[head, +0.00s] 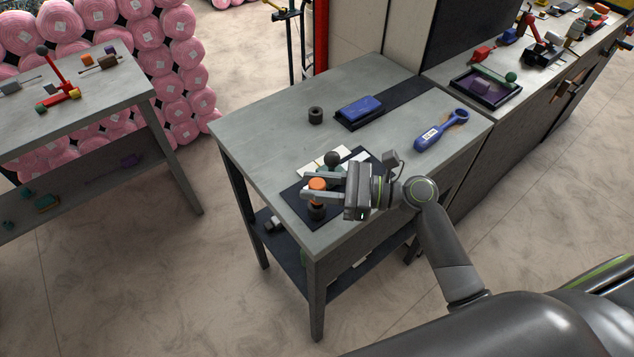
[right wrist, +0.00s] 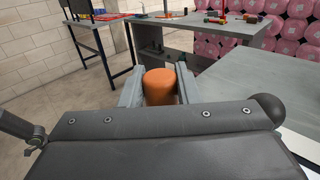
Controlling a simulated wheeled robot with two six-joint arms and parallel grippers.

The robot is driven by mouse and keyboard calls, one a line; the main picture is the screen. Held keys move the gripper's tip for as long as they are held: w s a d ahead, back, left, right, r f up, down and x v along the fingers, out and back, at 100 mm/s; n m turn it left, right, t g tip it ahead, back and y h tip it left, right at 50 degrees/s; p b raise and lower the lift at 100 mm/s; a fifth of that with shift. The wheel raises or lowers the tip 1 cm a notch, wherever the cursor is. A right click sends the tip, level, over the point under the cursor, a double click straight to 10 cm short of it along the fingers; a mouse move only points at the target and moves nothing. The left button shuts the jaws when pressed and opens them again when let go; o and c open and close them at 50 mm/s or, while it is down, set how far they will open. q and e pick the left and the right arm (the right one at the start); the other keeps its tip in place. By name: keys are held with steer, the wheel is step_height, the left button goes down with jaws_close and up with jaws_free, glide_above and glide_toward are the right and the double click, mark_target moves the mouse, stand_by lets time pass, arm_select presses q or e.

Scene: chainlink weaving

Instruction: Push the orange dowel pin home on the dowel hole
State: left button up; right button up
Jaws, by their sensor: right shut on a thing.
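The orange dowel pin (head: 317,184) is between the fingers of my right gripper (head: 322,185), which is shut on it, above the near left part of the grey table. In the right wrist view the orange dowel pin (right wrist: 160,86) stands upright between both fingers. A dark round piece (head: 317,211) shows directly below the pin in the head view. The dowel hole itself cannot be made out, and whether the pin touches the dark piece is unclear. My left gripper is not in view.
The pin is over a dark mat (head: 295,195) on the table. A dark ball-topped piece (head: 332,158) stands just behind the gripper. A dark ring (head: 315,115), a blue block on a tray (head: 361,109) and a blue tool (head: 440,130) lie farther back. The table's left side is clear.

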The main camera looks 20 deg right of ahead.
steer(key=shift+f+b, duration=0.55)
steer(key=shift+f, duration=0.45)
steer(key=o, duration=1)
steer(key=shift+b+v, duration=2.25)
steer(key=shift+v, duration=6.45)
